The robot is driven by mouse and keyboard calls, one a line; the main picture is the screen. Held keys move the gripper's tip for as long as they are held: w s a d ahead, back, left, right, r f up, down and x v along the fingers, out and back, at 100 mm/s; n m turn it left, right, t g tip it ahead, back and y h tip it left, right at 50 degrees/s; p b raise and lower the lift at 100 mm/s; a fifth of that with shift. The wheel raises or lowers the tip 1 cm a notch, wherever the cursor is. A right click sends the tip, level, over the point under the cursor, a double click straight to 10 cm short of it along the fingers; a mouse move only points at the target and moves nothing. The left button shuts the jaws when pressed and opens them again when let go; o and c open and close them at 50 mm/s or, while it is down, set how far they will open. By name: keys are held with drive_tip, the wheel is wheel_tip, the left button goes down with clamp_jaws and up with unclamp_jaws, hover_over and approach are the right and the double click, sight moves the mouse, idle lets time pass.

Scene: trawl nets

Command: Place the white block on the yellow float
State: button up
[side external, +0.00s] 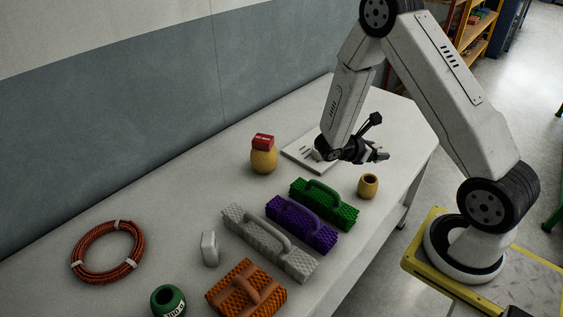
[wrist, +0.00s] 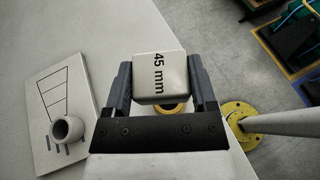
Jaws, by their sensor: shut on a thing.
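My gripper (wrist: 160,82) is shut on a white block (wrist: 158,72) marked "45 mm", held between its two fingers. In the side view my gripper (side external: 376,156) is above the table's right part, and the block cannot be made out clearly. A small yellow float (side external: 368,186) with a hole in its top stands on the table below the gripper. In the wrist view a yellow rim (wrist: 172,108) shows partly behind the block. A larger yellow float (side external: 263,161) stands farther left, with a red block (side external: 263,141) on top.
A white board (wrist: 50,98) with a pale cup (wrist: 67,130) lies beside the gripper. Coiled rope (side external: 107,251), a white piece (side external: 209,248) and a green spool (side external: 168,301) are at left.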

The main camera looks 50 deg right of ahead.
hover_over(368, 179)
drive_tip(key=shift+f, duration=2.25)
drive_tip(key=shift+f, duration=1.75)
drive_tip(key=shift+f, duration=0.15)
drive_tip(key=o, duration=1.2)
